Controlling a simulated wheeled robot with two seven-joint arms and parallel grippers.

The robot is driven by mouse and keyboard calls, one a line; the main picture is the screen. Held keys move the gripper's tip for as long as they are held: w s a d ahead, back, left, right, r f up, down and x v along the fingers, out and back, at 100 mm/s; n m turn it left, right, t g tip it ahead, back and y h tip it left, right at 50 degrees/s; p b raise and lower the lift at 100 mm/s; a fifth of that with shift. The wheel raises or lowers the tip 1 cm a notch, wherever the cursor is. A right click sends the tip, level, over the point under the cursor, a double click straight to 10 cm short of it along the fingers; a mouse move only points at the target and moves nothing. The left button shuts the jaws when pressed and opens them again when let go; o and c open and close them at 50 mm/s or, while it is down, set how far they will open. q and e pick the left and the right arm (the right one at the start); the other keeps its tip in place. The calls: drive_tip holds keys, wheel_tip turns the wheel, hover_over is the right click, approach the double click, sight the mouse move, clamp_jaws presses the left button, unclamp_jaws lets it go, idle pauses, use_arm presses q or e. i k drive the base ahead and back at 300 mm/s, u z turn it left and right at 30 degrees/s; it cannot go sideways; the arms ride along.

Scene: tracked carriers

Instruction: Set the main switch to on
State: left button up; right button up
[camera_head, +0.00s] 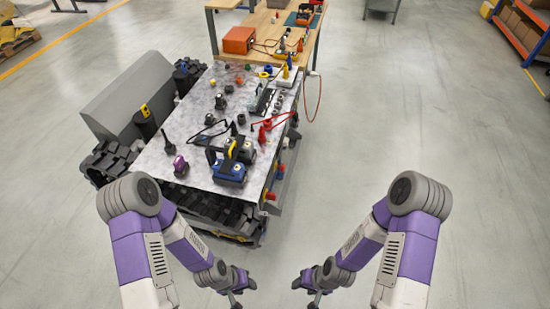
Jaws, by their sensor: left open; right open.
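A small red part (270,196) sits on the right side of the metal-topped carrier (190,120), near its front corner. Another small red and yellow part (281,169) is a little further back on that side. Either could be the main switch; they are too small to tell which, or how it is set. My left gripper (236,298) is open and empty, over the floor in front of the carrier. My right gripper (315,299) is open and empty, to its right. Both are well apart from the red parts.
The carrier top holds a blue-yellow device (230,172), a purple-topped part (180,166), a red clamp-like tool (265,130) and several small parts. Black tracks show beneath it. A wooden bench (283,18) with an orange box (238,40) adjoins behind. The floor to the right is clear.

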sight(269, 196)
drive_tip(key=u, duration=0.05)
drive_tip(key=k, duration=0.6)
drive_tip(key=z, duration=0.6)
drive_tip(key=k, duration=0.65)
drive_tip(key=z, duration=0.65)
drive_tip(key=i, duration=1.2)
drive_tip(key=u, duration=1.1)
drive_tip(key=i, duration=0.8)
drive_tip(key=u, duration=0.8)
